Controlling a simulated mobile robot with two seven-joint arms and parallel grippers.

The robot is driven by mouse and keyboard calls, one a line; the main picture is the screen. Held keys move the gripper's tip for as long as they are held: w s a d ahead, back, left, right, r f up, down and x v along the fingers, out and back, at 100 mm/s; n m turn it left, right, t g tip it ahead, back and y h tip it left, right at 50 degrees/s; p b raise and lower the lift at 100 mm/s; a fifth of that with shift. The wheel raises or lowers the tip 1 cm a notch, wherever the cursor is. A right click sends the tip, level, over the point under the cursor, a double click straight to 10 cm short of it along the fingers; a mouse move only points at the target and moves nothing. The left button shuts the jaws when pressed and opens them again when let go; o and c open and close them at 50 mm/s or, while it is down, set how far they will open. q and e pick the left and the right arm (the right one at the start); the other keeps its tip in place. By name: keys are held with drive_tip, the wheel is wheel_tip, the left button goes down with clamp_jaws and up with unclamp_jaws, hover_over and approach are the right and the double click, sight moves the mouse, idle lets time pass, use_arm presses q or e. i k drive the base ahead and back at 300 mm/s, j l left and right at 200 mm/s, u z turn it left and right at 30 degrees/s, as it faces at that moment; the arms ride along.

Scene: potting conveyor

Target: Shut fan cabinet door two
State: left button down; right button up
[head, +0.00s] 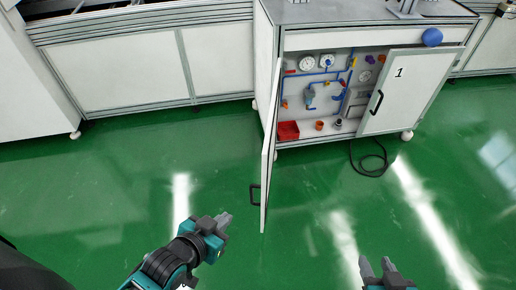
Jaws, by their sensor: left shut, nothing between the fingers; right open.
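The fan cabinet (375,40) stands at the upper right. One white door (268,145) stands swung out wide open toward me, seen nearly edge-on, with a black handle (254,195) on its left face; any number on it is hidden. The door marked 1 (404,88) is at the right side of the opening, with a black handle. My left gripper (226,218) is shut and empty, to the lower left of the open door's near edge and apart from it. My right gripper (375,264) is open at the bottom edge, right of the open door and apart from it.
Inside the cabinet are gauges, blue pipes and a red box (288,131). A blue ball-like knob (432,37) is at the upper right. A black cable (371,162) lies on the green floor. White panelled units (130,68) line the back left.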

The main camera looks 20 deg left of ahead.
sight(265, 150)
drive_tip(key=j, duration=0.45)
drive_tip(key=k+j, duration=0.1)
drive_tip(key=j, duration=0.4)
drive_tip(key=i+j, duration=0.15)
drive_tip(key=i, duration=0.45)
drive_tip(key=l+z, duration=0.05)
